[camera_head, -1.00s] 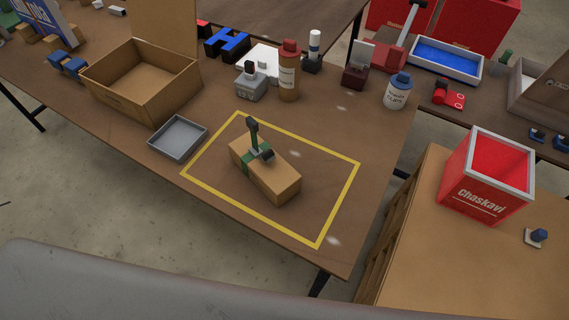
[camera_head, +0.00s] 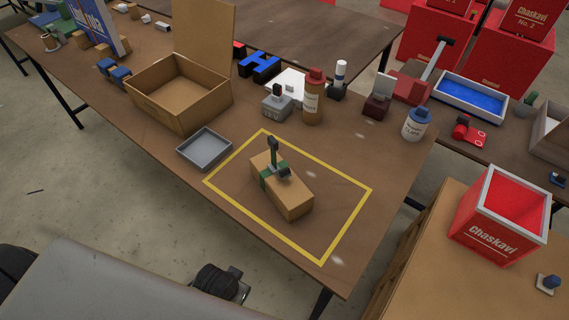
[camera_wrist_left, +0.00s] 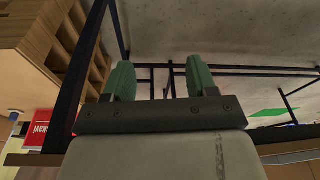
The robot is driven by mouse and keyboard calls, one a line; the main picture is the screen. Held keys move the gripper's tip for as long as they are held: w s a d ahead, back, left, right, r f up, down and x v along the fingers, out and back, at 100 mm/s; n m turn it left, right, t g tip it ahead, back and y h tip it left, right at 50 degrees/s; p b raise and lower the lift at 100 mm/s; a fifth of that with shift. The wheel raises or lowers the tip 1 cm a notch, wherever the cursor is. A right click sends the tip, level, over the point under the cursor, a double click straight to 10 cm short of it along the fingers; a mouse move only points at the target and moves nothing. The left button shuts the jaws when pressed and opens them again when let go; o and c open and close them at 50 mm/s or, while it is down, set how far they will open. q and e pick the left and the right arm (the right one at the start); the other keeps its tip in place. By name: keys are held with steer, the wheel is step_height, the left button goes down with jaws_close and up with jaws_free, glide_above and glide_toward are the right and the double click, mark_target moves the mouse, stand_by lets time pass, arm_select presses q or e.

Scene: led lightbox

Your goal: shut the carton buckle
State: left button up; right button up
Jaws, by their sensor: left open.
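The carton (camera_head: 284,196) is a small tan box lying inside the yellow outline on the brown table in the head view. A green strap (camera_head: 265,177) goes around its far left end. The buckle (camera_head: 280,170) sits on top, with its dark green lever (camera_head: 273,152) standing up, raised off the carton. My left gripper (camera_wrist_left: 156,82) shows in the left wrist view with its two green fingers apart and nothing between them. It is away from the carton, which does not show in that view. My right gripper is not in view.
A grey tray (camera_head: 205,149) and an open cardboard box (camera_head: 178,95) stand left of the yellow outline (camera_head: 345,226). A brown bottle (camera_head: 313,97), a grey device (camera_head: 277,104) and a white-blue bottle (camera_head: 417,124) stand behind it. A red bin (camera_head: 495,225) is at right.

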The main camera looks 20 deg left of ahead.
arm_select(q)
steer(key=w+d+r+m+t+h+p, duration=0.1)
steer(key=w+d+r+m+p, duration=0.15)
steer(key=r, duration=1.65)
steer(key=w+d+r+m+g+h, duration=0.1)
steer(key=w+d+r+m+h, duration=0.3)
steer(key=w+d+m, duration=0.7)
step_height(320, 180, up, 8)
steer(key=m+g+y, duration=0.3)
steer(key=m+y, duration=0.2)
steer(key=m, duration=0.5)
glide_above(284, 170)
step_height(284, 170, down, 11)
steer(key=shift+w+r+p, duration=0.1)
steer(key=shift+r+p, duration=0.1)
steer(key=shift+p, duration=0.7)
steer(key=c, duration=0.9)
